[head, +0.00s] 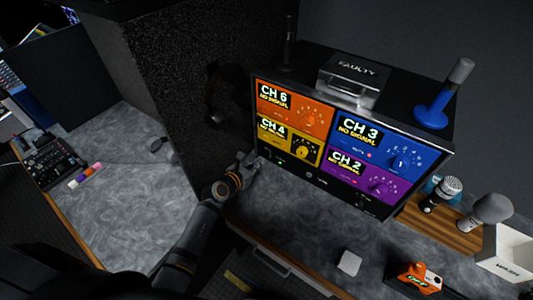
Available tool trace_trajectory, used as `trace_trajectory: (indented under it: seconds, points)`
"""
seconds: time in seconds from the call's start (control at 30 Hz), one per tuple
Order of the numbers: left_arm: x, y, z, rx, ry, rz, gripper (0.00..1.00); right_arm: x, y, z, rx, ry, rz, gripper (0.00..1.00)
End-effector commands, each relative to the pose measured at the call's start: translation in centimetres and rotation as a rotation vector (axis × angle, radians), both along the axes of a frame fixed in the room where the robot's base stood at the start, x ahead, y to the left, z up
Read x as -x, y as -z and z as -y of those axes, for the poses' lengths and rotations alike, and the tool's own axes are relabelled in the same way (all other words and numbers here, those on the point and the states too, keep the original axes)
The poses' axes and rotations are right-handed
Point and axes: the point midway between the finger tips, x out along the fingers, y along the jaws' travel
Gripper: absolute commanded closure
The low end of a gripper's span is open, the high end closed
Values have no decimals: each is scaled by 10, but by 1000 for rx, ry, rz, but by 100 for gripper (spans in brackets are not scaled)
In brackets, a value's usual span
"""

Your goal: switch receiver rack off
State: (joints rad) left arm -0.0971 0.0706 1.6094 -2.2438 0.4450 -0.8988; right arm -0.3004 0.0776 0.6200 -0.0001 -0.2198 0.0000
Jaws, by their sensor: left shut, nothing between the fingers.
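The receiver rack (345,140) is a black box with four coloured panels: orange CH 6, blue CH 3, yellow CH 4 and purple CH 2. Each panel reads NO SIGNAL and has a round dial. A dark strip with small marks and a small round detail (308,175) runs along the lower front; I cannot tell what each mark is. My left gripper (254,162) is shut and empty at the rack's lower left front corner, close to the yellow panel. I cannot tell whether it touches the rack. My right gripper is not in view.
A clear FAULTY box (353,80) and a blue stand with a microphone (440,100) sit on the rack. Microphones (440,193) stand on a wooden board at right, near a white box (508,254) and an orange item (417,278). A small white block (349,263) lies in front.

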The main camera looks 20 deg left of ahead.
Motion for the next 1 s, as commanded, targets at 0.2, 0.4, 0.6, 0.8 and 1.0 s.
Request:
trace_trajectory:
  seconds: [0.2, 0.4, 0.6, 0.8, 1.0]
  points:
    - [-3, 1, 1, 0, 0, 1, 100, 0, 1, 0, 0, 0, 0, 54]
    - [-6, 2, 2, 0, 0, 1, 100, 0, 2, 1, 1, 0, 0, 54]
    - [-8, 3, 3, 0, 0, 0, 100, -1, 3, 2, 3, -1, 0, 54]
    - [-11, 4, 4, 0, 0, 1, 100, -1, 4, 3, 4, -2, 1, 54]
    - [-14, 5, 5, 0, 0, 1, 100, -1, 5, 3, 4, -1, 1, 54]
